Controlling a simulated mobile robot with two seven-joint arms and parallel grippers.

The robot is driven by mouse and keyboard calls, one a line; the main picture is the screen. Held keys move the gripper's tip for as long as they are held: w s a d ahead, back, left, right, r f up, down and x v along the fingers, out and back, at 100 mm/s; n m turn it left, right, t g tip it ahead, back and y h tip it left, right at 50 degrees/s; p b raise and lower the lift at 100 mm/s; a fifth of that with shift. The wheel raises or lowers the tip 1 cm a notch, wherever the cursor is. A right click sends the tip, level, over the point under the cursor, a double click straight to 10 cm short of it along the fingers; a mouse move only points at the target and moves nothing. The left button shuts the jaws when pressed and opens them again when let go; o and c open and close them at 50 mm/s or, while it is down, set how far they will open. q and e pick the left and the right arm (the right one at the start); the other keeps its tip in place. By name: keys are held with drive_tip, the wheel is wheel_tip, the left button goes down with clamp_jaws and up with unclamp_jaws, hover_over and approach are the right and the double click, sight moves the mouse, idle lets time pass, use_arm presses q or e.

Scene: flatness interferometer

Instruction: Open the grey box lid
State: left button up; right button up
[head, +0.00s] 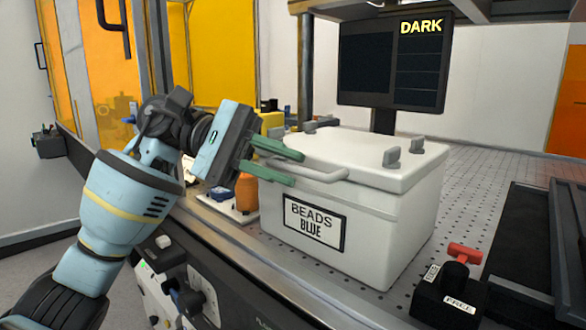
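The light grey box (390,235) stands on the perforated bench top, with a label reading "BEADS BLUE" on its front. Its lid (365,158) lies flat on top and looks closed. A bar handle (325,175) runs along the lid's front edge. My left gripper (297,168) is at the left part of this handle, with its green fingers apart, one above and one below the bar. I cannot tell whether either finger touches it. The gripper hides the handle's left end. My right gripper is not in view.
A monitor reading "DARK" (395,62) stands behind the box. An orange-brown jar (246,192) stands left of the box. Dark rails (525,240) lie at the right.

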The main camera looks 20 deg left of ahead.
use_arm(q)
drive_tip(key=shift+x, duration=1)
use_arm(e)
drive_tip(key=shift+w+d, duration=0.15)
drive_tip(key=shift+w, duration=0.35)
use_arm(q)
clamp_jaws()
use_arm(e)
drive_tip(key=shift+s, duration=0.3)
use_arm(q)
drive_tip(key=shift+r, duration=0.15)
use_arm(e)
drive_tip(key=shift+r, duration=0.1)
